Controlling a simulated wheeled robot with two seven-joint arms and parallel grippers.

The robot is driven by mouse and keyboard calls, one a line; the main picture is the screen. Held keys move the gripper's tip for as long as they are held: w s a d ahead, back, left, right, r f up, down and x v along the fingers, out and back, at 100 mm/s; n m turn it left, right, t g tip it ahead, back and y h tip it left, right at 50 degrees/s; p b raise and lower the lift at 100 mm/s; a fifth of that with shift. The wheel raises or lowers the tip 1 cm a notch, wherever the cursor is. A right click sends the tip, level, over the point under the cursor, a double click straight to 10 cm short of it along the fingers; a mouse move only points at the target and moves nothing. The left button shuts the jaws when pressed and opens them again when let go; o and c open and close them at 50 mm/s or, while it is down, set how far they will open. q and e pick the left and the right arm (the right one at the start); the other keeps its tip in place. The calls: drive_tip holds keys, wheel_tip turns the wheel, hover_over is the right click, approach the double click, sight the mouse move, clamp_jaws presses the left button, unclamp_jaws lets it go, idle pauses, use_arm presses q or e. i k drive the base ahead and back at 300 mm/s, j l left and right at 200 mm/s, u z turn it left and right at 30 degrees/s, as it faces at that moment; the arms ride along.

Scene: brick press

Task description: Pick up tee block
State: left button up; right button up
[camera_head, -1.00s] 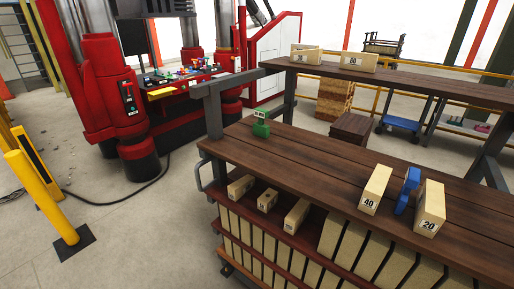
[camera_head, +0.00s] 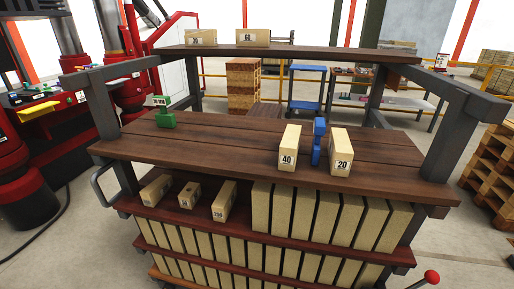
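A green block (camera_head: 166,119) with a small white label stands at the left end of the brown wooden shelf; its outline is like an upside-down T. A narrow blue block (camera_head: 318,143) stands upright at the right, between a tan brick marked 40 (camera_head: 289,148) and a tan brick marked 20 (camera_head: 340,152). I cannot tell for sure which coloured block is the tee block. Neither of my grippers is in view, and nothing touches these blocks.
The wooden shelf (camera_head: 230,150) is clear between the green block and brick 40. A higher shelf (camera_head: 330,53) runs behind it, bearing tan bricks. Lower shelves hold many tan bricks. Grey posts (camera_head: 449,137) flank the rack. A red knob (camera_head: 431,277) shows at bottom right.

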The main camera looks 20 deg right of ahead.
sight(320, 126)
drive_tip(key=i+l+z, duration=0.15)
drive_tip(key=z, duration=1.1)
